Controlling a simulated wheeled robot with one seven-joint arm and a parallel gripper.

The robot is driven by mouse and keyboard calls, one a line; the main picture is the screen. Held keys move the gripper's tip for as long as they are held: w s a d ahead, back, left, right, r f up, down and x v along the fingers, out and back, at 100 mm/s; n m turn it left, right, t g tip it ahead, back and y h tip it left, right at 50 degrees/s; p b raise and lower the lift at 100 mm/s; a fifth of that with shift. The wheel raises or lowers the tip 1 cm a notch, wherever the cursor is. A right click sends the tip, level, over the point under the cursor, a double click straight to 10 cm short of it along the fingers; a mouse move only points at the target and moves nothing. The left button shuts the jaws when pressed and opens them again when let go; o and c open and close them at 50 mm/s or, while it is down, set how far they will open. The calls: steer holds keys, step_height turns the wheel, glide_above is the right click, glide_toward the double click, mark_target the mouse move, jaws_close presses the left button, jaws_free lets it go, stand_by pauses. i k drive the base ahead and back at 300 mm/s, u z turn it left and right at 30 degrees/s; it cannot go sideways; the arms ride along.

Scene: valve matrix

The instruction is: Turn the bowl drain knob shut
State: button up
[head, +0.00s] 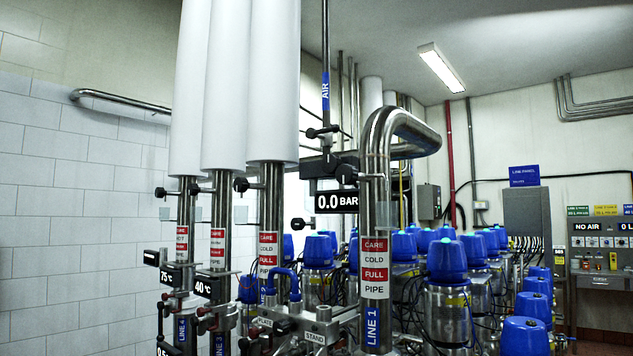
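No knob in the head view carries a readable bowl drain label, so I cannot tell which one it is, or whether it shows. Several small black knobs stick out from the steel pipes. One black knob (240,184) is at the third white-clad pipe, and another (297,223) is lower, left of the 0.0 BAR display (336,202). A black handle (322,131) sits on the AIR line. My gripper is not in view.
Steel pipes with CARE labels (375,268) stand close in front. Many blue-topped valves (446,260) crowd the right. A control panel (600,245) is at the far right. A wall rail (120,101) runs along the tiled left wall.

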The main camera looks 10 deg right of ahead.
mark_target(298, 224)
steer(key=u, duration=0.35)
steer(key=k, duration=0.45)
steer(key=u, duration=0.95)
steer(key=i, duration=1.25)
steer(key=z, duration=0.55)
